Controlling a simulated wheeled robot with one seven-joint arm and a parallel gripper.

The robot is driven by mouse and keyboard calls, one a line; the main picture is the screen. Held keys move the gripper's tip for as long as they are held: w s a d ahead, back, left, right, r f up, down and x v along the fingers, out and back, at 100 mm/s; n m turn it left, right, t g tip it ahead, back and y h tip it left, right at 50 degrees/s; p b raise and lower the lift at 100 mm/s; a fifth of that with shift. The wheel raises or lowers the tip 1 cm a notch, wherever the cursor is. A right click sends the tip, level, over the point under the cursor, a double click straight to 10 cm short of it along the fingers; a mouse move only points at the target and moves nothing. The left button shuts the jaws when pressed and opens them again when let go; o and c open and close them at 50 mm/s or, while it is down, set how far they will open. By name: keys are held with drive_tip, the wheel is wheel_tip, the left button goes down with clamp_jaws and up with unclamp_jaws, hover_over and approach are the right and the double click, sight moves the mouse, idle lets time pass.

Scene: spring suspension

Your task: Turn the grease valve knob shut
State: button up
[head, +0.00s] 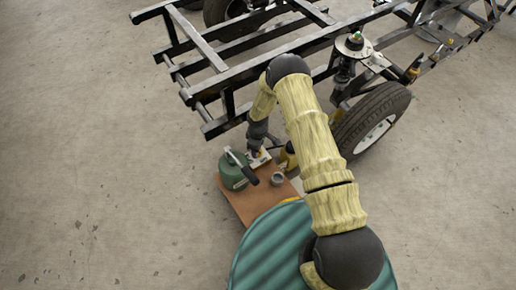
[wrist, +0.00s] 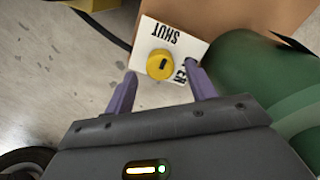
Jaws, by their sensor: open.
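The grease valve knob (wrist: 160,64) is a round yellow disc with a dark slot mark, seen in the wrist view. It sits on a white plate (wrist: 181,40) marked "SHUT", with another partly covered label near its right corner. My gripper (wrist: 160,88) is open, with its two purple fingers apart and the knob just beyond and between their tips. I cannot tell whether the fingers touch anything. In the head view the white plate (head: 260,158) is small, and my arm's end covers part of it.
A green can (head: 235,170) with a handle stands close beside the plate, and is near my right finger in the wrist view. A small grey cup (head: 277,179) stands on the brown board (head: 242,205). A black vehicle frame (head: 235,75) and a wheel (head: 372,122) lie beyond.

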wheel_tip(320, 180, up, 15)
drive_tip(key=p, duration=0.5)
drive_tip(key=s+d+r+m, duration=0.2)
drive_tip(key=d+r, duration=0.1)
drive_tip(key=r, duration=0.4)
drive_tip(key=s+d+r+m+t, duration=0.1)
drive_tip(key=d+r+m, duration=0.15)
drive_tip(key=r, duration=0.35)
drive_tip(key=s+d+r+m, duration=0.2)
drive_tip(key=d+r, duration=0.2)
drive_tip(key=r, duration=0.3)
drive_tip(key=s+d+r+m+t+p, duration=0.1)
drive_tip(key=s+d+r+m, duration=0.25)
drive_tip(key=s+r, duration=0.3)
drive_tip(key=s+d+r+m+t, duration=0.1)
drive_tip(key=s+d+r+m, duration=0.25)
drive_tip(key=s+r, duration=0.35)
wheel_tip(320, 180, up, 35)
drive_tip(key=p, duration=3.6)
drive_tip(key=shift+s+a+p, duration=0.3)
drive_tip(key=shift+s+a, duration=0.05)
drive_tip(key=shift+a, duration=0.1)
